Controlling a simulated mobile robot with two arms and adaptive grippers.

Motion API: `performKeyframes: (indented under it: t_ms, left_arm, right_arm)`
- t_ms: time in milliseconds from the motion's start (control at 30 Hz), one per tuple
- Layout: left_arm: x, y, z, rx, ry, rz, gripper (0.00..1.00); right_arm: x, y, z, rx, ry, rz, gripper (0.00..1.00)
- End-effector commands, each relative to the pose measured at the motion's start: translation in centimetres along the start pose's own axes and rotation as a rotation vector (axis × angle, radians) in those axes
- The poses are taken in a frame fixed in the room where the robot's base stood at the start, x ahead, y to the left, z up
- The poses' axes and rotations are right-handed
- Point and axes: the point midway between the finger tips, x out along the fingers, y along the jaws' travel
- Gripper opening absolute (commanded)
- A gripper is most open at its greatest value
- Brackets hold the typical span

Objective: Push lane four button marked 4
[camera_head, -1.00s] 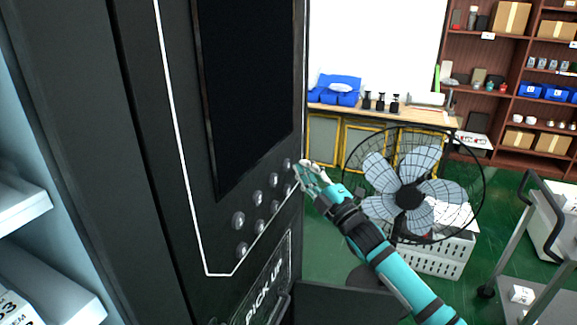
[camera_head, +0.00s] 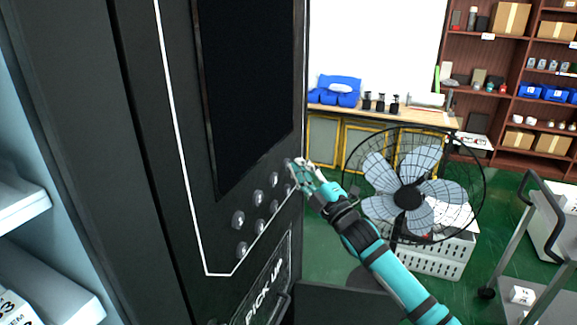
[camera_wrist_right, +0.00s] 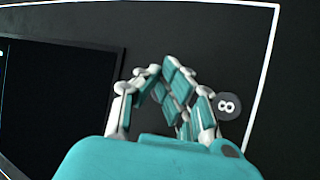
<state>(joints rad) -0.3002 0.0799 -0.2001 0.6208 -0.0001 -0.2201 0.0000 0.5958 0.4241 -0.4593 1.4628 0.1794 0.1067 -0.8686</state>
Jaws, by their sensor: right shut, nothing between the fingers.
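The black vending machine (camera_head: 175,235) stands at the left with two slanting rows of round grey buttons below its dark screen (camera_head: 245,95). Their numbers are too small to read in the head view. The farthest upper button (camera_head: 287,164) is partly visible beside the fingertips of my right gripper (camera_head: 297,164). The teal and white gripper is shut and empty at the panel; I cannot tell whether it touches that button. In the right wrist view, its fingers (camera_wrist_right: 162,76) are closed together over the panel. A button marked 8 (camera_wrist_right: 229,106) shows just right of them. No 4 is readable there. My left gripper is out of view.
A pick-up flap (camera_head: 262,290) sits low on the machine. A black wire fan (camera_head: 408,195) stands right of my forearm, by a white crate (camera_head: 430,262). A trolley (camera_head: 530,270) is at the far right. Green floor is open between them.

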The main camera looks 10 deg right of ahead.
Motion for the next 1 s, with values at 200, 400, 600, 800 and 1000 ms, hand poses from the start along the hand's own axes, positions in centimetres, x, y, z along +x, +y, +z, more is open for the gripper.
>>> performKeyframes:
  t_ms: [200, 400, 600, 800, 1000]
  left_arm:
    - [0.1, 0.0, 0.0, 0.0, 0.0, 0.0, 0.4]
    - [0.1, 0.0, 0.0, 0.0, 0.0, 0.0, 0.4]
    - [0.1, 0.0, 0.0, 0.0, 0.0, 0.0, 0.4]
    - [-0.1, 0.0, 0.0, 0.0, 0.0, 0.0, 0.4]
    - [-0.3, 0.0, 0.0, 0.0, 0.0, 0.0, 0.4]
  right_arm:
    - [0.2, -0.1, -0.1, 0.0, 0.0, 0.0, 0.0]
    - [0.3, -0.2, -0.2, -0.001, 0.0, -0.001, 0.0]
    - [0.3, -0.2, -0.2, 0.0, 0.0, 0.0, 0.0]
    - [-0.1, 0.1, 0.0, -0.001, 0.0, -0.001, 0.0]
    - [-0.9, 0.5, 0.5, -0.001, -0.001, -0.001, 0.0]
